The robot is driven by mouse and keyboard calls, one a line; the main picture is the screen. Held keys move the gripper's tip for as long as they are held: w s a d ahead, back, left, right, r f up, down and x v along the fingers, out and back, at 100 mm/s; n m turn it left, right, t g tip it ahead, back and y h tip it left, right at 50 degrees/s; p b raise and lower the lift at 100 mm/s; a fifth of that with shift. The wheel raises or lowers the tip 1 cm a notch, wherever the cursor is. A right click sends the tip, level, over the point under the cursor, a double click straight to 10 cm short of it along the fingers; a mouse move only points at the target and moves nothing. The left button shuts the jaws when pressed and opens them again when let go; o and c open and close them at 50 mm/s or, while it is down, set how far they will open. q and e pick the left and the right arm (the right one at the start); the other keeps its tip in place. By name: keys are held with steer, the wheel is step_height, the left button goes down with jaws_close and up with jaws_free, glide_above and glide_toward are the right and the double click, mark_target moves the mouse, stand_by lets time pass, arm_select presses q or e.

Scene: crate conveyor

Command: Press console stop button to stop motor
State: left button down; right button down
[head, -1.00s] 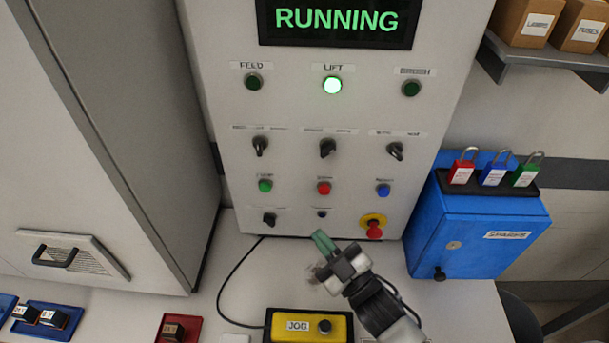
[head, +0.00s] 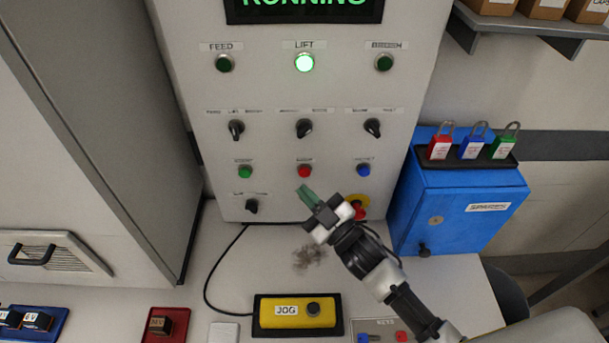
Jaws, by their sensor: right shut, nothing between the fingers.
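The console (head: 275,100) is a pale upright panel whose display (head: 305,6), cut by the top edge, reads RUNNING. The red stop button (head: 305,171) sits in the lower button row, between a green button (head: 245,171) and a blue button (head: 363,170). My right gripper (head: 306,195) is shut and empty. Its green fingertips point up and left, just below the red button in the picture. I cannot tell whether they touch the panel. It partly covers the red and yellow emergency knob (head: 357,206). My left gripper is not in view.
A yellow JOG box (head: 297,312) with a cable lies on the bench. A blue cabinet (head: 458,205) with padlocks on top stands at the right. Red (head: 180,318) and blue (head: 50,322) trays lie at the front left.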

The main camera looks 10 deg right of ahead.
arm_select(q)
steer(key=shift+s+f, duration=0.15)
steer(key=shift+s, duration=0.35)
arm_select(e)
steer(key=shift+w+d, duration=0.2)
steer(key=shift+w, duration=0.75)
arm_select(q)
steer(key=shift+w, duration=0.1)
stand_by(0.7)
arm_select(e)
steer(key=shift+w+d, duration=0.1)
steer(key=shift+w, duration=0.3)
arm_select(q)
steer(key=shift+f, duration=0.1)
arm_select(e)
steer(key=shift+w+d, duration=0.1)
steer(key=shift+w, duration=0.35)
stand_by(0.5)
steer(key=shift+s, duration=0.1)
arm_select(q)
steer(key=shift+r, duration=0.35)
arm_select(e)
steer(key=shift+s, duration=0.75)
steer(key=shift+a, duration=0.2)
